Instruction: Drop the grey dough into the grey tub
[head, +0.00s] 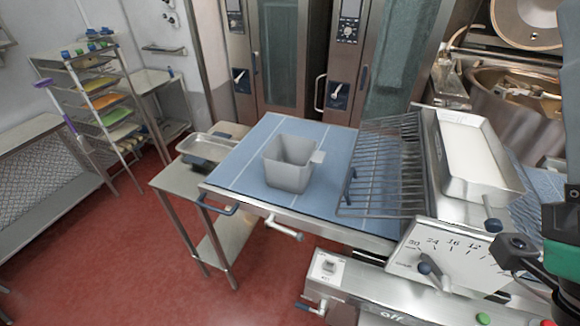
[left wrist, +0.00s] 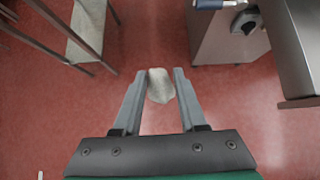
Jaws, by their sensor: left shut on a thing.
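The grey tub (head: 289,163) stands upright on the blue-topped table in the head view, its open top facing up and a small tab on its right rim. No dough shows in the visible part of its inside. The grey dough (left wrist: 160,86) is a pale rounded lump in the left wrist view. My left gripper (left wrist: 161,73) is shut on it, one finger on each side, with red floor seen beyond. The left gripper and dough are out of the head view. The right gripper's fingers do not show.
The blue table (head: 244,165) has bare room left of the tub. A wire rack (head: 380,165) lies to its right, beside a white tray (head: 470,150) and a dial scale (head: 450,255). A metal kettle (head: 510,110) stands at the far right.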

